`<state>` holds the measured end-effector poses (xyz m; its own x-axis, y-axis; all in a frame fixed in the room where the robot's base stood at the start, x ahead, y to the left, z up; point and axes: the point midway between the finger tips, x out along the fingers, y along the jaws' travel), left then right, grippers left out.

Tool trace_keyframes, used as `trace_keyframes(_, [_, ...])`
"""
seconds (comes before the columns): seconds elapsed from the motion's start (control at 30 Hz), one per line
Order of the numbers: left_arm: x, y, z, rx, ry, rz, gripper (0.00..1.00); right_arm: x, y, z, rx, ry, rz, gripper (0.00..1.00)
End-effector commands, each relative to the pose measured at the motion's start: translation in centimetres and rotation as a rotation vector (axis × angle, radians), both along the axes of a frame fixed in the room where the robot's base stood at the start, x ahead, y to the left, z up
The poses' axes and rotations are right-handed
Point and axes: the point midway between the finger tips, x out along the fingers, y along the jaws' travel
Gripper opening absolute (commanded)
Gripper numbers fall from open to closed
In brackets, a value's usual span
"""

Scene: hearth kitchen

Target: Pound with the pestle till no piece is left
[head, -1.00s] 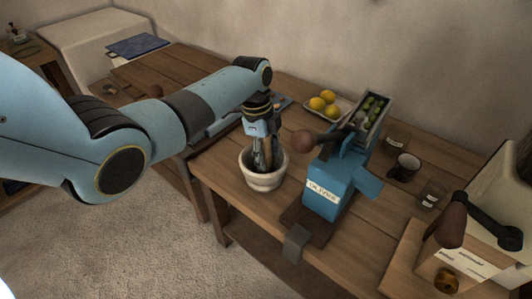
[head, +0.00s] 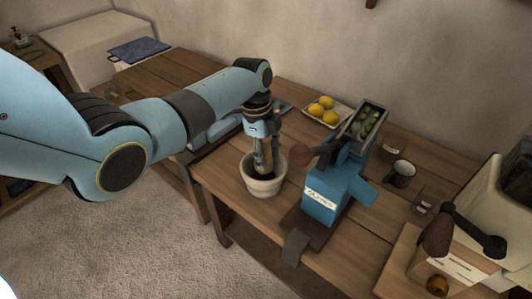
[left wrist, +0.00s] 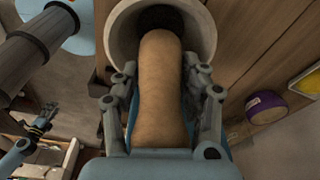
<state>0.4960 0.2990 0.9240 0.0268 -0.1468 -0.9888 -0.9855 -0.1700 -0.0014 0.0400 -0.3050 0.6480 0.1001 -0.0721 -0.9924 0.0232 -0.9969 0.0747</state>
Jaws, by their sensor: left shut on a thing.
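My left gripper (head: 263,158) is shut on the tan pestle (left wrist: 160,85), one finger on each side of it. The pestle points down into the pale stone mortar (head: 264,188), which stands near the table's front edge. The mortar's rim also shows in the left wrist view (left wrist: 207,38). The pestle's dark lower end is inside the mortar. The bottom of the mortar is hidden, so I cannot tell whether pieces lie there. My right gripper (left wrist: 42,118) shows small and dark at the lower left of the left wrist view; its jaw state is unclear.
A blue machine (head: 328,190) with a lever and a hopper of green fruit stands close right of the mortar. A tray of lemons (head: 323,112) is behind. A dark mug (head: 401,173) and glasses are farther right. A purple-banded jar (left wrist: 265,107) shows in the wrist view.

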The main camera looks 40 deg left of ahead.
Motion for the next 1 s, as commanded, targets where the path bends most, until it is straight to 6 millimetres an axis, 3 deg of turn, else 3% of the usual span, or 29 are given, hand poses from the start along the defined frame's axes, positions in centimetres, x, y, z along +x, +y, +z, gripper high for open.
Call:
trace_keyframes(0.6, [0.0, 0.0, -4.5, 0.0, 0.0, 0.0, 0.0, -0.1, 0.0, -3.6, 0.0, 0.001, 0.0, 0.4])
trace_keyframes(0.83, [0.0, 0.0, -3.8, 0.0, 0.0, 0.0, 0.0, -0.1, -0.1, -2.8, -0.002, 0.001, 0.001, 0.4])
trace_keyframes(1.0, [0.0, 0.0, -1.8, 0.0, 0.0, 0.0, 0.0, 0.0, -0.2, -0.9, -0.002, 0.0, 0.001, 0.4])
